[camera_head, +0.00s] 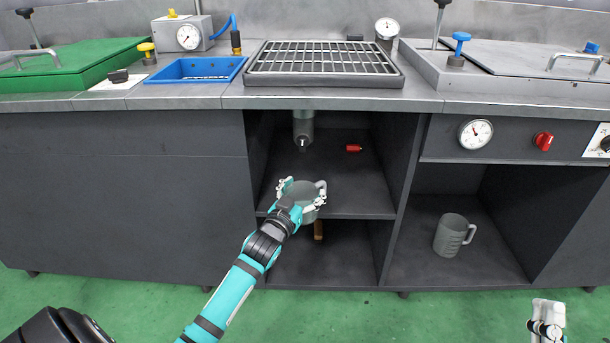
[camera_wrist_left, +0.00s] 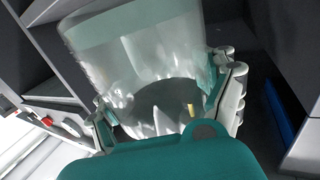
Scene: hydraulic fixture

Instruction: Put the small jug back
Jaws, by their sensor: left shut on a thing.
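The small grey jug (camera_head: 304,203) is in my left gripper (camera_head: 302,188), whose fingers close around its two sides. Its handle points right in the head view. The jug is at the front of the open middle compartment, around the height of the shelf edge; I cannot tell whether it touches the shelf (camera_head: 350,185). In the left wrist view the jug (camera_wrist_left: 140,55) fills the space between the fingers (camera_wrist_left: 170,105). My right gripper (camera_head: 547,318) shows only partly at the lower right, far from the jug, and its opening is unclear.
A larger grey jug (camera_head: 449,236) stands in the lower right compartment. A brown object (camera_head: 318,230) shows under the shelf. The shelf's right part is clear.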

